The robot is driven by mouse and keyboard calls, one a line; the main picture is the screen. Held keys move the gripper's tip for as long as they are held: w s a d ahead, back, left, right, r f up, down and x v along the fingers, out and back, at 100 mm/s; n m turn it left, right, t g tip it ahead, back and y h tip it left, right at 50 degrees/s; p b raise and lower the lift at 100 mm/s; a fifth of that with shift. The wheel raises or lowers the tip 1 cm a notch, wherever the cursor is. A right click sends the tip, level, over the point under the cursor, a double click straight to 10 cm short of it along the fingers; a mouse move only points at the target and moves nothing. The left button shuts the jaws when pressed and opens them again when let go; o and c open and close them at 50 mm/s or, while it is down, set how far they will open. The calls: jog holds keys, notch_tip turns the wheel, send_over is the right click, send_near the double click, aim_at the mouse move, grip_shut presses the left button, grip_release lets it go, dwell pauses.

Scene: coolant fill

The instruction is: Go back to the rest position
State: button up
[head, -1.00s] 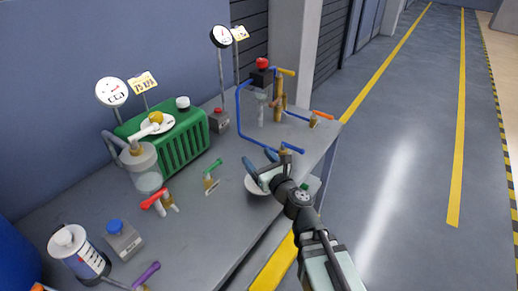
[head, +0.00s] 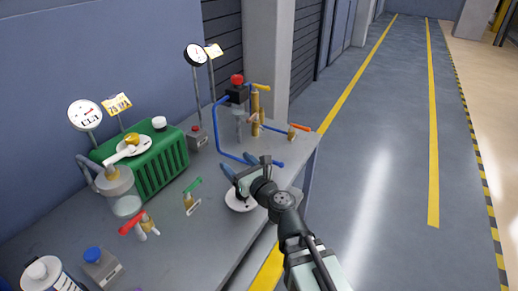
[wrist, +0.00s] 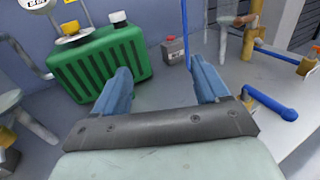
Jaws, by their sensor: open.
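My gripper (head: 226,172) is over the right part of the grey bench (head: 75,215) in the head view. Its two blue fingers (wrist: 160,85) are spread in the wrist view, with nothing between them. It is apart from the green ribbed tank (head: 155,165), which stands behind it to the left and also shows in the wrist view (wrist: 100,65). A white round disc (head: 240,202) lies below my gripper, partly hidden by it.
A blue pipe frame (head: 218,140) with a red-topped black block (head: 237,92) stands at the back right. A clear jar (head: 120,190) stands beside the tank. The floor right of the bench is clear.

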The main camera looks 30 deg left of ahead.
jog(key=w+d+f+n+h, duration=0.5)
jog(key=w+d+f+n, duration=0.1)
jog(key=w+d+f, duration=0.85)
jog(key=s+d+f+n+g+h, duration=0.1)
jog(key=d+f+n+h, duration=0.15)
jog(key=d+f, duration=0.45)
jog(key=s+d+f+n+g+h, duration=0.1)
jog(key=s+d+f+n+h, duration=0.2)
jog(key=f, duration=0.7)
jog(key=s+d+f+n+g+h, duration=0.1)
jog(key=s+d+f+n+g, duration=0.2)
jog(key=s+d+f, duration=0.5)
jog(key=s+d+f+n+g+h, duration=0.25)
jog(key=s+d+f, duration=0.25)
jog(key=d+f, duration=0.45)
jog(key=s+d+f+n+g, duration=0.2)
jog(key=s+d, duration=0.2)
jog(key=s, duration=0.3)
jog(key=s+d+f+n+g+h, duration=0.1)
jog(key=s+d+f+n+g, duration=0.1)
jog(key=s, duration=0.6)
jog(key=s+d+f+n+g+h, duration=0.1)
jog(key=s+d+f+n+g, duration=0.1)
jog(key=s+d, duration=0.5)
jog(key=shift+s+f+g, duration=0.15)
jog(key=shift+f+g, duration=0.3)
jog(key=shift+f, duration=0.5)
